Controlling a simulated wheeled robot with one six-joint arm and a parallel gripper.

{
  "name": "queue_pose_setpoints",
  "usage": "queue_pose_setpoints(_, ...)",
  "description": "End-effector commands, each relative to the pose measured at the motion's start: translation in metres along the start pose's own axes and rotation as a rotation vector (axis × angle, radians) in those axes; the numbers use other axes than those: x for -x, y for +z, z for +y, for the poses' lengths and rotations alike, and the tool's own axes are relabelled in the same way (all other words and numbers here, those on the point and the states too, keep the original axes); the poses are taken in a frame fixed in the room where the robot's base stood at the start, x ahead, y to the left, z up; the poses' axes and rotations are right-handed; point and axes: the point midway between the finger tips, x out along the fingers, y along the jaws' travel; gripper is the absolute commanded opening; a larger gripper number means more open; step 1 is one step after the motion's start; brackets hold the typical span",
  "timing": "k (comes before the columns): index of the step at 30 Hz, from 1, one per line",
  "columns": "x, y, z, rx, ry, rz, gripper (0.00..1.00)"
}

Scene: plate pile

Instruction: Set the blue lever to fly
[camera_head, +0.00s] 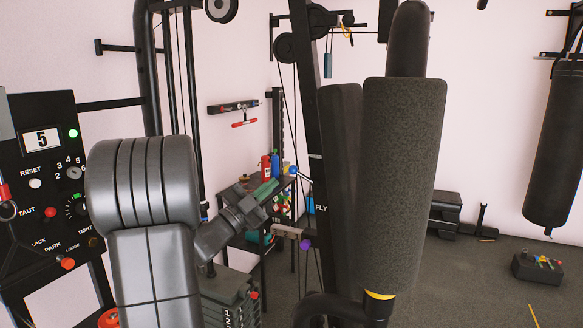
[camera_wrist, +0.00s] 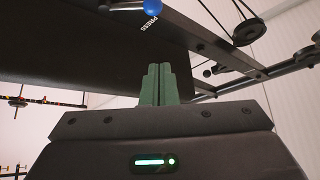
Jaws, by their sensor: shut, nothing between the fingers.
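The blue lever's round knob (camera_head: 293,170) shows in the head view on the dark upright, up and left of the "FLY" label (camera_head: 321,207). In the wrist view the blue knob (camera_wrist: 152,6) is at the top edge, close beside the word "PRESS" (camera_wrist: 150,23); the "FLY" label is not seen there. My gripper (camera_head: 268,188) is just left of and slightly below the knob in the head view. In the wrist view its green fingers (camera_wrist: 158,84) are together and empty, below the knob in the picture and apart from it.
A large padded arm (camera_head: 402,180) of the machine stands right of the lever. A control panel (camera_head: 42,180) showing "5" is at the left. A shelf with bottles (camera_head: 268,165) lies behind my gripper. A punching bag (camera_head: 555,145) hangs at the right, above open floor.

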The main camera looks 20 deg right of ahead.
Motion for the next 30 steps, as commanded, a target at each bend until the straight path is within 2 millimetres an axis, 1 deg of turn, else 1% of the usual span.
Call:
queue_pose_setpoints(5, -0.002, -0.005, 0.004, -0.003, 0.032, 0.058, 0.0)
queue_pose_setpoints(14, -0.002, -0.005, 0.005, -0.003, 0.034, 0.061, 0.0)
queue_pose_setpoints(17, -0.005, -0.006, 0.004, -0.003, 0.034, 0.061, 0.0)
queue_pose_setpoints(20, -0.014, -0.007, 0.004, -0.003, 0.035, 0.061, 0.0)
queue_pose_setpoints(23, -0.031, -0.009, 0.004, -0.001, 0.036, 0.062, 0.0)
queue_pose_setpoints(30, -0.084, -0.013, 0.006, -0.002, 0.036, 0.062, 0.0)
